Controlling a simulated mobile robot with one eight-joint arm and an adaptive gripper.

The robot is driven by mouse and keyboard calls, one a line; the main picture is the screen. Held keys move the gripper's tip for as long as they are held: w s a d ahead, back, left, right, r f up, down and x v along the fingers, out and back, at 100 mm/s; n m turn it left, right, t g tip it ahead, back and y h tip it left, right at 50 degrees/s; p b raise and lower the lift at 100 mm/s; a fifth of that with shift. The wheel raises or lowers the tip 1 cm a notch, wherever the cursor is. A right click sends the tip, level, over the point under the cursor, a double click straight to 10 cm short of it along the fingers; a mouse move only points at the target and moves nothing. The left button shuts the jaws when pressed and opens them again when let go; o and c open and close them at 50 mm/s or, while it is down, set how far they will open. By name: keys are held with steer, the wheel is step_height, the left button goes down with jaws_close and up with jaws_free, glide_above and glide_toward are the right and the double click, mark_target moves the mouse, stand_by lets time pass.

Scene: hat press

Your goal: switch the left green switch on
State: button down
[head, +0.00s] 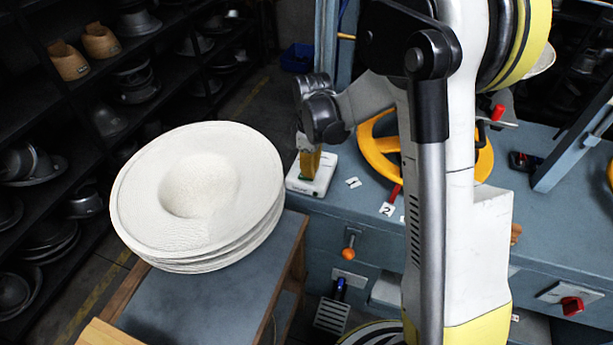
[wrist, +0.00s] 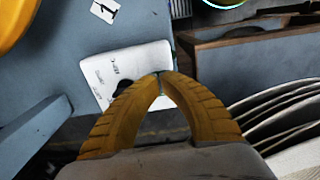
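A white switch box (head: 315,176) sits on the left end of the blue-grey bench; it also shows in the wrist view (wrist: 105,72) with small dark print. A dark round part (wrist: 122,88) is on its face, partly behind my left finger. My gripper (head: 311,167) is pointed down at the box. In the wrist view its yellow fingers (wrist: 161,77) are shut, tips together, over the box's right edge. A thin teal-green strip (wrist: 161,84) shows by the tips; I cannot tell whether it is the green switch or whether the fingers touch it. The switch's position is hidden.
A stack of white felt hats (head: 200,190) stands on a side table (head: 175,300) left of the bench. A yellow handwheel (head: 383,147) and red-handled levers are right of the box. A card marked 1 (wrist: 104,11) lies on the bench. Dark shelves fill the left.

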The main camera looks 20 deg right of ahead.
steer(key=shift+f+b, duration=0.65)
steer(key=shift+f, duration=0.25)
steer(key=shift+r, duration=0.1)
stand_by(0.3)
steer(key=shift+r+p, duration=2.3)
steer(key=shift+r, duration=1.1)
steer(key=shift+s+r, duration=0.1)
steer(key=shift+r, duration=0.2)
steer(key=s+r+m+t, duration=0.3)
steer(key=s+r+m, duration=0.2)
steer(key=s+r, duration=0.45)
steer(key=s+r+m+t+b, duration=0.1)
steer(key=s+r+m+t, duration=0.3)
steer(key=s, duration=0.6)
steer(key=shift+s+m, duration=0.15)
steer(key=shift+m, duration=0.75)
